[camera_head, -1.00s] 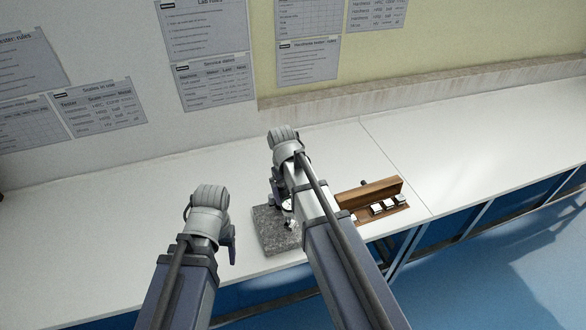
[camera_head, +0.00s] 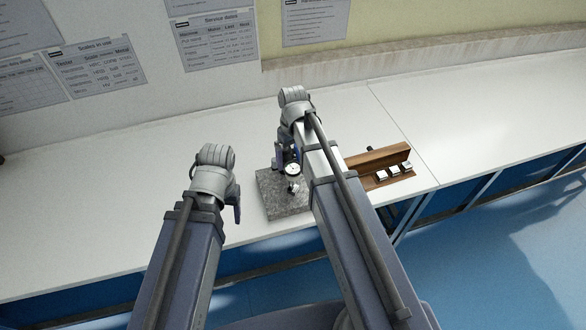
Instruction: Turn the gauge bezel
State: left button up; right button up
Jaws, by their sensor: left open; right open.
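The dial gauge (camera_head: 292,169) has a round white face and stands over a grey speckled stone base (camera_head: 286,204) on the bench. Its bezel is the rim around the face, too small here to make out in detail. My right arm reaches over the right part of the base. My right gripper (camera_head: 283,152) points down just behind and left of the gauge; its fingertips are partly hidden, and I cannot tell whether it touches. My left gripper (camera_head: 237,207) is open and empty, left of the base and apart from it.
A wooden rack (camera_head: 384,159) with several small pale blocks (camera_head: 394,170) stands right of the gauge, partly behind my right arm. The white bench (camera_head: 90,215) is clear on the left and far right. The wall with posters rises behind it.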

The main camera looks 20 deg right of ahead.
aim_at(293, 167)
notch_tip(293, 167, down, 3)
jog(key=shift+f+b, duration=0.2)
jog(key=shift+b, duration=0.95)
pick_arm(q)
notch_tip(293, 167, down, 3)
jog(key=shift+f, duration=0.15)
pick_arm(e)
jog(key=c, duration=1.3)
jog(key=shift+m, duration=0.7)
jog(key=o, duration=1.3)
